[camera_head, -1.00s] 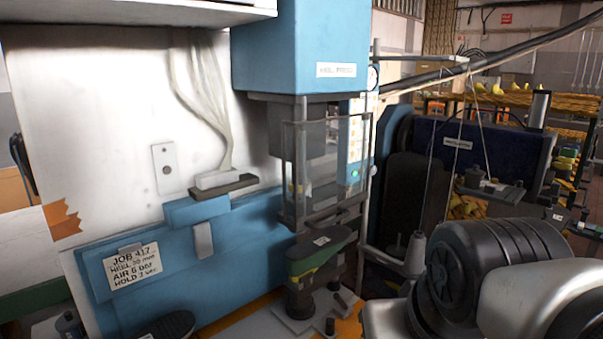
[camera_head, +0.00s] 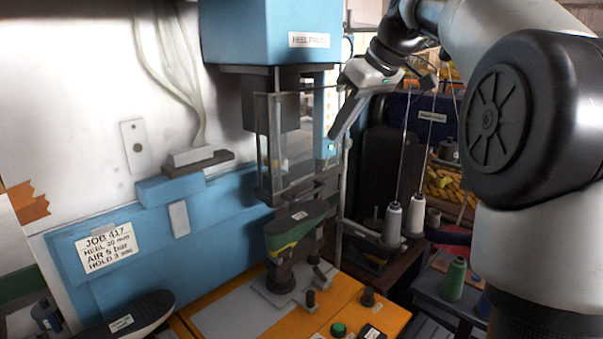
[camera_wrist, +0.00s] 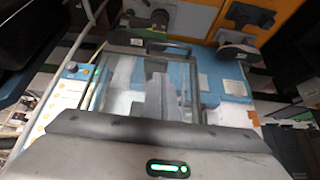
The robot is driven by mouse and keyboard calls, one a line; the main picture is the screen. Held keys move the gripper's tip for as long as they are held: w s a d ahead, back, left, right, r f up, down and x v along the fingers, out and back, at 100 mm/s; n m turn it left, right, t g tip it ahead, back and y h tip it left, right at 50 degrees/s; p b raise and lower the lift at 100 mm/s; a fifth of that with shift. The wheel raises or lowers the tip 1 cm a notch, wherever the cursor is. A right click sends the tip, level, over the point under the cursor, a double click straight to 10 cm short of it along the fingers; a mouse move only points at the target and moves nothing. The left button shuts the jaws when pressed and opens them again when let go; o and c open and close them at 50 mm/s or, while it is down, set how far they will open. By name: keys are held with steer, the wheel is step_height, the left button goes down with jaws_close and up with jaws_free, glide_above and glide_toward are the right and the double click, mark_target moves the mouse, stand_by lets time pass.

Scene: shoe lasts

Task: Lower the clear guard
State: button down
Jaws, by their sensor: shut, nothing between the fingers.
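The clear guard (camera_head: 290,160) is a see-through panel box with a dark frame, hanging under the blue heel press head (camera_head: 270,32). Its lower edge sits just above the green shoe last (camera_head: 298,228) on its post. The guard's frame also shows in the wrist view (camera_wrist: 97,85), right ahead of my gripper. My gripper (camera_head: 334,138) is shut and empty, pointing down just right of the guard in the head view. Whether it touches the guard I cannot tell.
Thread cones (camera_head: 393,222) with thin rods stand to the right of the press. The orange base (camera_head: 235,310) carries knobs and a green button (camera_head: 338,329). A job card (camera_head: 106,249) hangs on the blue panel. A dark shoe last (camera_head: 125,318) lies at lower left.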

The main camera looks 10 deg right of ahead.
glide_toward(320, 167)
steer(key=s+a+f, duration=0.3)
steer(key=a+f, duration=0.2)
steer(key=f, duration=0.1)
steer(key=shift+d+f+b, duration=0.3)
steer(key=shift+f, duration=0.3)
